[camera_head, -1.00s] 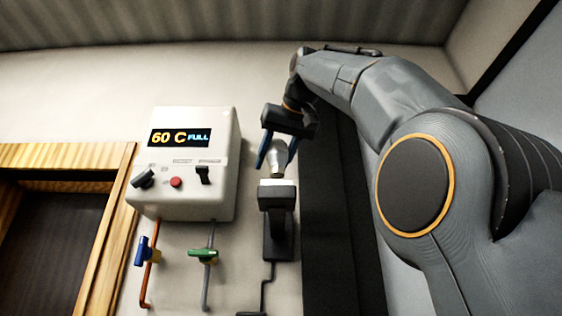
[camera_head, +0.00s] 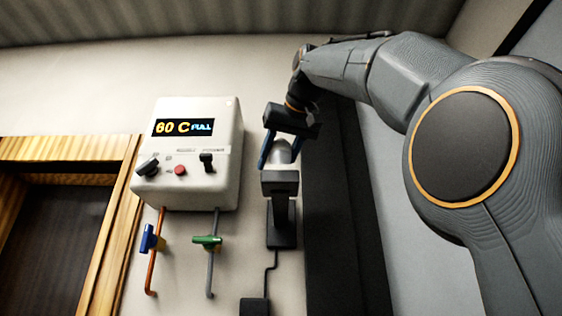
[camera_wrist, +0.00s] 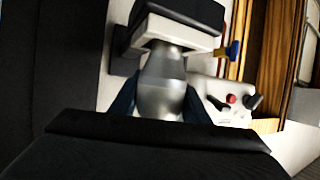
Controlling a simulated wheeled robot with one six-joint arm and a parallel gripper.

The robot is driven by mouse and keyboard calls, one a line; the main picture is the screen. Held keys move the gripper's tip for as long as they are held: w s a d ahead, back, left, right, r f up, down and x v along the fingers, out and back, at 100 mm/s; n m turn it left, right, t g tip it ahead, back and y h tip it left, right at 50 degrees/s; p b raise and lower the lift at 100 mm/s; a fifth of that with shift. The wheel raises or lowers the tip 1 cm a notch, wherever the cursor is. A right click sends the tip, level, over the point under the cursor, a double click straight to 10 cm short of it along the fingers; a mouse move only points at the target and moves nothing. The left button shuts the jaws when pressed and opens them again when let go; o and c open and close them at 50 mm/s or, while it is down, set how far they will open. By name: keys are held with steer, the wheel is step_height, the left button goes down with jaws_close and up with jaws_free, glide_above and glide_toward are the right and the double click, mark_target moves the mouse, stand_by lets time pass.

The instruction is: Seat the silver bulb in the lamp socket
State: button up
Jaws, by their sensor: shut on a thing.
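The silver bulb (camera_head: 281,155) is held between the blue fingers of my gripper (camera_head: 279,154), which is shut on it. The exact contact, and whether the base is inside the socket, is hidden. The gripper fingers (camera_wrist: 160,100) flank the bulb.
A white control box (camera_head: 190,150) reading "60 C FULL" is on the wall left of the socket. Below it are a blue valve (camera_head: 150,240) and a green valve (camera_head: 207,241) on pipes. A wooden frame (camera_head: 105,240) stands at far left. A dark vertical panel (camera_head: 340,220) is right of the socket.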

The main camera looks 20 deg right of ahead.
steer(key=o, duration=1.3)
